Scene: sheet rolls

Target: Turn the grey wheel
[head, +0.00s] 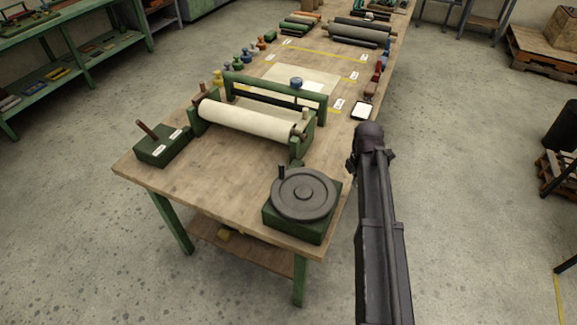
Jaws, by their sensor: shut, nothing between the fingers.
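The grey wheel (304,192) lies flat on top of a green block (312,227) at the near right corner of the wooden table. It is a round disc with a raised hub and a short dark upright handle (281,173) at its far left rim. Nothing touches the wheel. My dark arm rises on the right, beyond the table's right edge and apart from the wheel. My gripper cannot be made out in the head view.
A green roller frame with a cream sheet roll (247,119) stands behind the wheel. A green box with a brown lever (148,131) sits at the table's left corner. The wooden table (210,180) is bare between them.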

